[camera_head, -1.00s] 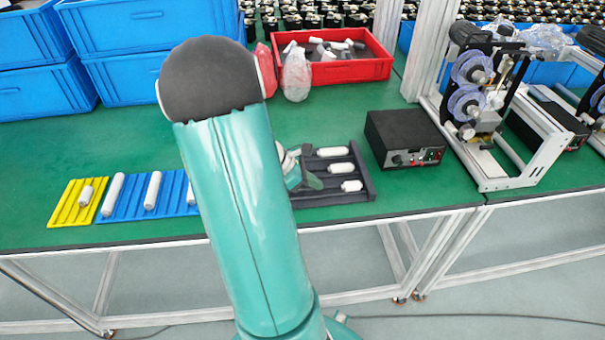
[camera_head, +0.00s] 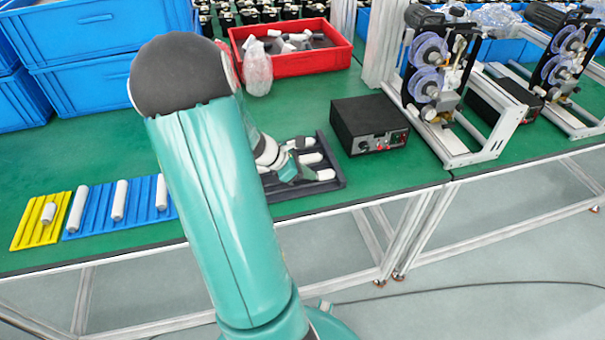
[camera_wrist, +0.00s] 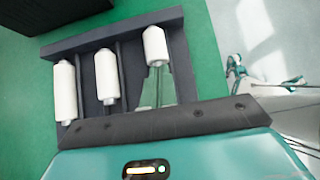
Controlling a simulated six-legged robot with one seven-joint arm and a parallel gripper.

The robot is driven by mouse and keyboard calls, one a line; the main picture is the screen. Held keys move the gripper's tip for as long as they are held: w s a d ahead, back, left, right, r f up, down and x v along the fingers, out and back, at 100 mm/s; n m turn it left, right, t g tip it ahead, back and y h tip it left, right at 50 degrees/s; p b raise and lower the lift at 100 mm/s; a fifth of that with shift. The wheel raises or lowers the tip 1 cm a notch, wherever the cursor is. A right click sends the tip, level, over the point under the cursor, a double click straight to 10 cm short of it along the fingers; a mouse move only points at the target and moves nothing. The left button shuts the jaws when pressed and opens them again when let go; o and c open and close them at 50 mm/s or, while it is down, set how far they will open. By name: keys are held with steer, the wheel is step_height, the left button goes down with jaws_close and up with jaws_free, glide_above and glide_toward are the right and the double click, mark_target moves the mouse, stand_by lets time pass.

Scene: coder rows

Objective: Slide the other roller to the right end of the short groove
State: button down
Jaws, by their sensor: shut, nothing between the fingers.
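A dark grooved tray (camera_head: 336,184) lies on the green table and holds three white rollers in view. The front roller (camera_head: 326,174) lies closest to the tray's right end; in the wrist view it is the rightmost one (camera_wrist: 155,46), near the end wall. The middle roller (camera_wrist: 107,75) and the back roller (camera_wrist: 65,92) lie in the other grooves. My gripper (camera_head: 297,175) is shut and empty, low over the tray. In the wrist view its fingertips (camera_wrist: 157,70) are at the near end of the front roller; whether they touch is unclear.
A yellow tray (camera_head: 28,228) and a blue tray (camera_head: 92,222) with white rollers lie at the left. A black box (camera_head: 365,125) stands behind and right of the dark tray. A red bin (camera_head: 300,65) is behind. The table's front edge is close.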

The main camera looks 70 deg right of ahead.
steer(key=w+a, duration=0.1)
steer(key=w, duration=0.1)
steer(key=w+a, duration=0.1)
steer(key=w, duration=0.1)
steer(key=shift+a+r, duration=0.1)
steer(key=shift+a, duration=0.05)
steer(key=v, duration=0.9)
steer(key=shift+r, duration=0.3)
steer(key=shift+a, duration=0.1)
